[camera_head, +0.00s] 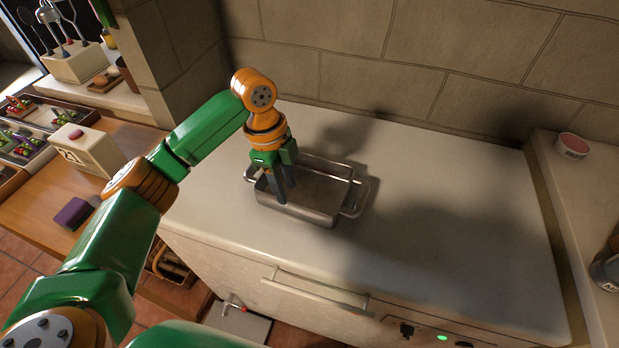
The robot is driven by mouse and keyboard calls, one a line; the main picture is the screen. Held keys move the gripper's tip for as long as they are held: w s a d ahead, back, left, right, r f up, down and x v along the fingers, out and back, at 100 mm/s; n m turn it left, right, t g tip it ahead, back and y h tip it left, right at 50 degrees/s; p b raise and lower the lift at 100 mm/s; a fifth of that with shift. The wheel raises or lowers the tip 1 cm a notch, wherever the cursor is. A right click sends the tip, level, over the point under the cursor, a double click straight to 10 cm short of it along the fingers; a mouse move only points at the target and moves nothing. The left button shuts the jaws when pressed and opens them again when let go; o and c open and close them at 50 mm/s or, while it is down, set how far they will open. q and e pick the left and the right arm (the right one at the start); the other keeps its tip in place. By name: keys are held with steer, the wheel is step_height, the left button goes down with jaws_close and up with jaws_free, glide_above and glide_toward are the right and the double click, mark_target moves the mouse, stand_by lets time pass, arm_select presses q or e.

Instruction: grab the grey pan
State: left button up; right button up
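The grey pan (315,215) is a rectangular metal pan with a loop handle at each end. It stands upright on the white worktop, in the middle of the camera_head view. My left gripper (286,193) points down at the pan's left end, its dark fingers overlapping the inside of the pan near the left wall. The two fingers show close together. I cannot tell whether they touch the pan or close on its wall. The gripper hides part of the pan's left end. My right gripper is not in view.
The white worktop (450,210) is clear to the right of the pan, with a stone wall behind. A small round pink-topped tin (572,146) sits on the ledge at right. At left, a wooden table (50,205) holds a white box (88,150) and a purple block (73,213).

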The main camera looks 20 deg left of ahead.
mark_target(292, 203)
arm_select(q)
steer(key=shift+w+f, duration=1.15)
steer(key=shift+w, duration=0.05)
steer(key=s+f, duration=0.1)
steer(key=s+f+p, duration=0.1)
steer(key=s, duration=0.1)
steer(key=s+f, duration=0.1)
steer(key=shift+s+d+p, duration=0.25)
steer(key=shift+s+p, duration=0.05)
steer(key=shift+w+d+f, duration=0.15)
steer(key=shift+w+f, duration=0.05)
steer(key=shift+f, duration=0.45)
steer(key=shift+w+d+f, duration=0.2)
steer(key=shift+w+f, duration=0.1)
steer(key=shift+w, duration=0.25)
steer(key=shift+w+d+f, duration=0.15)
steer(key=shift+w+f, duration=0.15)
steer(key=shift+w, duration=0.2)
steer(key=shift+s, duration=0.1)
steer(key=shift+c, duration=0.3)
steer(key=shift+s+a+r, duration=0.1)
steer(key=shift+s+r, duration=0.05)
jaws_close()
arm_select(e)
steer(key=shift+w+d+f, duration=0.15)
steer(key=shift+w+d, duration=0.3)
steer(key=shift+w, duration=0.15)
